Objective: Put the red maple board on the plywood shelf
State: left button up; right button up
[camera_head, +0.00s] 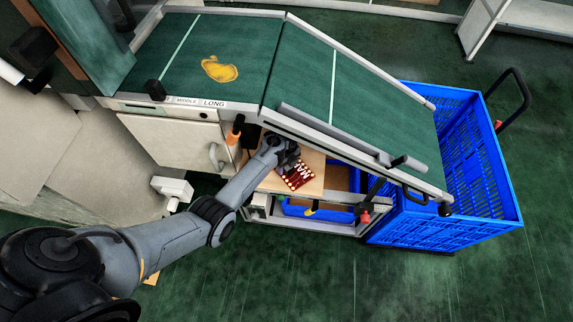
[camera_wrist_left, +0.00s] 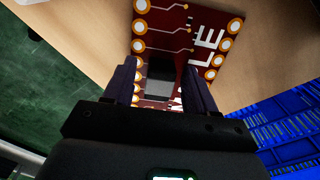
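The red maple board (camera_head: 299,177), dark red with white lettering and gold-ringed holes, appears to lie on the plywood shelf (camera_head: 275,184) under the sloping green conveyor. My left gripper (camera_head: 287,162) is at the board's upper left side. In the left wrist view the board (camera_wrist_left: 165,35) shows with bare plywood (camera_wrist_left: 275,50) on both sides. My left gripper's fingers (camera_wrist_left: 160,80) are spread apart there, one near the board's left edge and the other over its face. Whether they touch the board cannot be told. My right gripper is not in view.
The green sloping conveyor (camera_head: 310,85) with a grey rail overhangs the shelf. A large blue crate (camera_head: 465,165) stands to the right, and a blue bin (camera_head: 318,211) sits below the shelf. A white cabinet (camera_head: 175,140) is to the left.

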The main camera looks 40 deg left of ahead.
pick_arm(q)
jog(key=shift+r+p, duration=1.4)
jog(key=shift+r, duration=1.45)
jog(key=shift+s, duration=0.15)
jog(key=shift+s+n, duration=0.3)
jog(key=shift+n, duration=0.1)
jog(key=s+d+r+n+t, duration=0.1)
jog(key=s+d+r+n, duration=0.3)
jog(key=s, duration=0.5)
jog(key=s+d+r+n+t, duration=0.1)
jog(key=s+d+r+n, duration=0.4)
jog(key=s+n, duration=0.2)
jog(key=s+d+r+n+t, duration=0.1)
jog(key=s+d+r+n, duration=0.3)
jog(key=s, duration=0.7)
jog(key=r+n, duration=0.1)
jog(key=n, duration=0.1)
jog(key=shift+d+n+t, duration=0.3)
jog(key=shift+d, duration=0.05)
jog(key=shift+r, duration=0.1)
